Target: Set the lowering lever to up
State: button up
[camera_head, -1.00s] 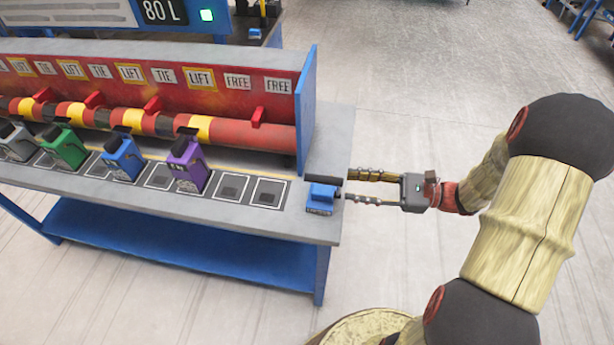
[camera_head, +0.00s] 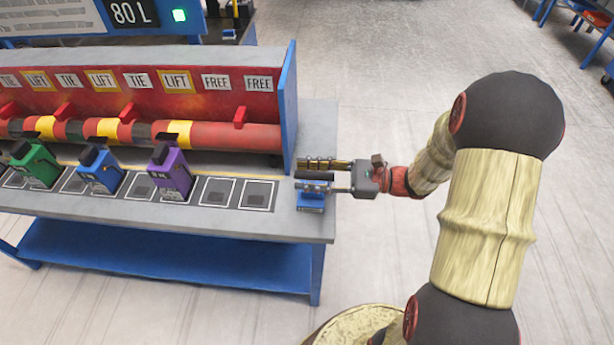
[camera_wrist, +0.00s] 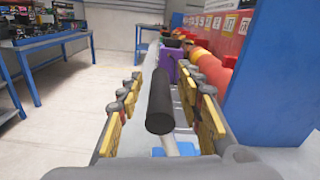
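The lowering lever has a blue base (camera_head: 311,203) at the right end of the bench top. Its black cylindrical handle (camera_head: 316,175) lies crosswise above the base, and it also shows in the wrist view (camera_wrist: 160,104). My gripper (camera_head: 312,176) reaches in from the right, with its fingers around the handle. In the wrist view, the fingers of my gripper (camera_wrist: 163,112) are apart on either side of the handle, with visible gaps. The lever's pale stem (camera_wrist: 170,145) runs down below the handle.
A blue end panel (camera_head: 289,105) stands just behind and left of the lever. A purple canister (camera_head: 171,172), a blue one (camera_head: 101,170) and a green one (camera_head: 35,165) stand on the bench (camera_head: 270,225). The floor to the right is clear.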

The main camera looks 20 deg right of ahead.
jog(key=shift+c, duration=1.2)
grip_shut()
